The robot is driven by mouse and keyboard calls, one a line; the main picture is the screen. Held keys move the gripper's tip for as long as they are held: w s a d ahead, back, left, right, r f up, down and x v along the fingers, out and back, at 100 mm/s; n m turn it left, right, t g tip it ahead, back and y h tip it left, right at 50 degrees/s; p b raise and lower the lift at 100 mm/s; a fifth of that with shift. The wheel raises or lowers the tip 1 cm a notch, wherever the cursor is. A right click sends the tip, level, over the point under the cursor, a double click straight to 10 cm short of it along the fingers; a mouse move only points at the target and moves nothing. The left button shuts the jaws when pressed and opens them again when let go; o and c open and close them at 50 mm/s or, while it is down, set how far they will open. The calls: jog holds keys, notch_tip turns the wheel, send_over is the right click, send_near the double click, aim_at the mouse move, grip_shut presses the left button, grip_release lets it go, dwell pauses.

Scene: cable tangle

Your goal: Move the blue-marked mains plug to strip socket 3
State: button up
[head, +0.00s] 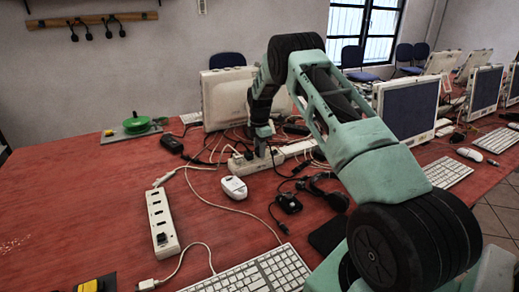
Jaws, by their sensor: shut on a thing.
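My gripper (262,143) reaches down at the back middle of the red table, over a white power strip (287,150). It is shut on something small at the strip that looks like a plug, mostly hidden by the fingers. I cannot make out a blue mark on it, nor whether it is in or just above a socket. A second white strip (158,208) lies on the left with a row of sockets; a dark plug or switch (161,239) sits near its front end. Socket numbers are too small to read.
Tangled cables and black adapters (171,144) lie around the gripper. A white mouse (234,187), a dark box (289,203) and a keyboard (258,273) lie in front. A monitor (225,97) stands close behind. The table's left side is mostly clear.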

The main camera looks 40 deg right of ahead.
jog(key=shift+r, duration=0.2)
jog(key=shift+r+p, duration=1.05)
jog(key=shift+r, duration=0.3)
